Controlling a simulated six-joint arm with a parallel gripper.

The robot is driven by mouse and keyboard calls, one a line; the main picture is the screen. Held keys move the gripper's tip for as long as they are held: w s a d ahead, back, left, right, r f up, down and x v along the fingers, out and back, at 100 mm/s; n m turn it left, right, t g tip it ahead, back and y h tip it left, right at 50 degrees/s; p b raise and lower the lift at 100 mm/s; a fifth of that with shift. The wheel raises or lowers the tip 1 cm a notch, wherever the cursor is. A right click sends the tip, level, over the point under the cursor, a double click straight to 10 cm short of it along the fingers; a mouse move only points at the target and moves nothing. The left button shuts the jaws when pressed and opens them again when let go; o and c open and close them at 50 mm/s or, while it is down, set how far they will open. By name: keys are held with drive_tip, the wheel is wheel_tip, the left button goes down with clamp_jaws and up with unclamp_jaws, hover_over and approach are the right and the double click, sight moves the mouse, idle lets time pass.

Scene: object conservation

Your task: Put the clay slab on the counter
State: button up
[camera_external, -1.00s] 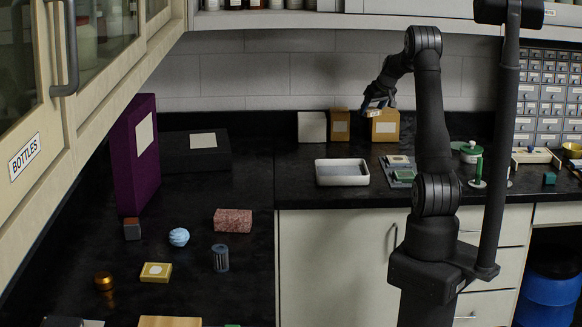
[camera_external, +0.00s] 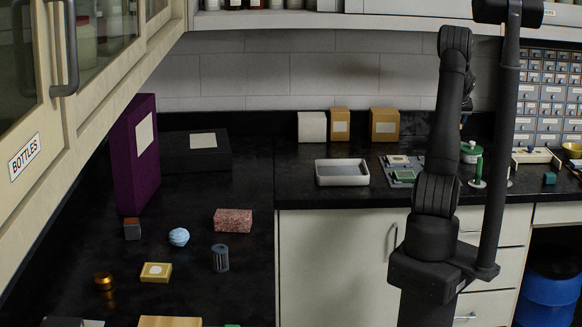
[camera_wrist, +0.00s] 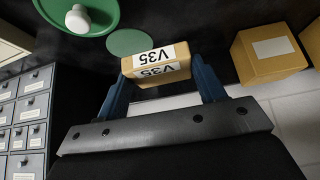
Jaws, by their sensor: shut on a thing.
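In the wrist view my gripper (camera_wrist: 160,72) is shut on a small tan block with white V35 labels, which I take as the clay slab (camera_wrist: 146,80). The slab sits between the two blue fingers, with dark countertop (camera_wrist: 190,20) showing beyond it. In the external view my gripper and the slab are hidden behind my own arm at the right. The counter there (camera_external: 300,196) is black. I cannot tell how high the slab is above it.
A white tray (camera_external: 342,178) and a grey board with small pieces (camera_external: 402,174) lie left of my arm. Boxes (camera_external: 385,125) stand at the back wall. A green-and-white pot (camera_external: 471,152), a green stand (camera_external: 477,170) and drawers (camera_external: 540,95) are on the right. Bare counter lies at the tray's left.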

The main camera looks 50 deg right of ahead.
drive_tip(key=w+f, duration=0.2)
drive_tip(key=w, duration=0.1)
drive_tip(key=w+f, duration=0.2)
drive_tip(key=w, duration=0.2)
drive_tip(key=w+f, duration=0.3)
drive_tip(key=w, duration=0.1)
drive_tip(key=shift+w+a, duration=0.1)
drive_tip(key=shift+a, duration=0.3)
drive_tip(key=shift+f, duration=1.9)
drive_tip(key=shift+f, duration=0.15)
drive_tip(key=o, duration=1.1)
drive_tip(key=shift+c, duration=0.2)
drive_tip(key=shift+a+r, duration=0.1)
drive_tip(key=shift+r, duration=0.35)
drive_tip(key=v, duration=1.1)
